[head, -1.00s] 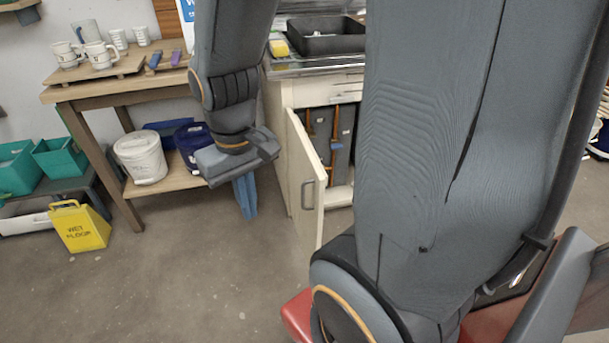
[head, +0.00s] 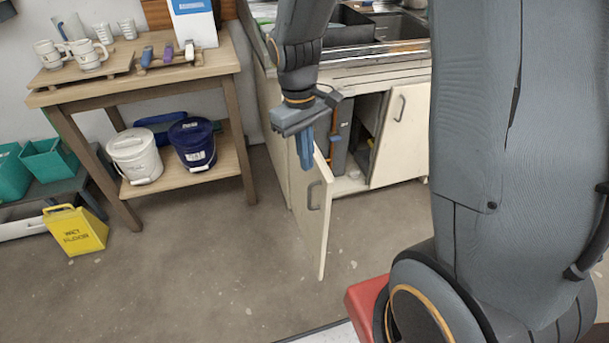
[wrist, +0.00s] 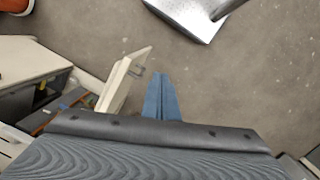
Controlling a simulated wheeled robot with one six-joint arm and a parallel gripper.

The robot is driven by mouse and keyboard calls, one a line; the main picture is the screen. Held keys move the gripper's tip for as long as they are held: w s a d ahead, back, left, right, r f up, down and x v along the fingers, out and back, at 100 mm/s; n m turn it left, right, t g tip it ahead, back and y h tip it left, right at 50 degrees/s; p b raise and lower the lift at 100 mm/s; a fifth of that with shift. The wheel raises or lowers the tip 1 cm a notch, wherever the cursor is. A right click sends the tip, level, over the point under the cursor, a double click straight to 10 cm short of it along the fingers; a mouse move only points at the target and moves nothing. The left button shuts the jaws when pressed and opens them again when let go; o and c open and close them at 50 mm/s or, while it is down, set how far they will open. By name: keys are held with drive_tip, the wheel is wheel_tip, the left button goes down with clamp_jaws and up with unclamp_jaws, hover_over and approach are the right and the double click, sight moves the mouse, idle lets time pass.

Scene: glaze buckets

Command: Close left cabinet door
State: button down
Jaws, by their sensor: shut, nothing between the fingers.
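The left cabinet door (head: 311,225), cream with a dark handle, stands open, swung out from the cabinet (head: 275,150). It also shows in the wrist view (wrist: 119,82), left of my fingers. My gripper (head: 305,152) has its blue fingers closed together, empty and pointing down. In the head view it overlaps the door's upper part. In the wrist view my gripper (wrist: 161,98) is on the handle side of the door, with a small gap between them. The door's upper hinge side is partly hidden behind my gripper.
The right cabinet door (head: 402,135) stands beside the opening; I cannot tell if it is fully shut. A wooden table (head: 150,90) with mugs above and a white bucket (head: 135,155) and blue bucket (head: 193,143) below stands left. Floor before the door is clear.

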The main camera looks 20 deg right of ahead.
drive_tip(key=w+a+f+n+h+p, duration=0.1)
drive_tip(key=w+a+f+n+p, duration=0.15)
drive_tip(key=w, duration=0.25)
drive_tip(key=w+a+f+n+h+p, duration=0.1)
drive_tip(key=w+a+f+n+p, duration=0.1)
drive_tip(key=w+f+n+p, duration=0.3)
drive_tip(key=s+d+f+p, duration=0.2)
drive_tip(key=d+f, duration=0.3)
drive_tip(key=f, duration=0.4)
drive_tip(key=shift+d+m+g+p, duration=0.2)
drive_tip(key=shift+m+g+p, duration=0.2)
drive_tip(key=shift+p, duration=0.15)
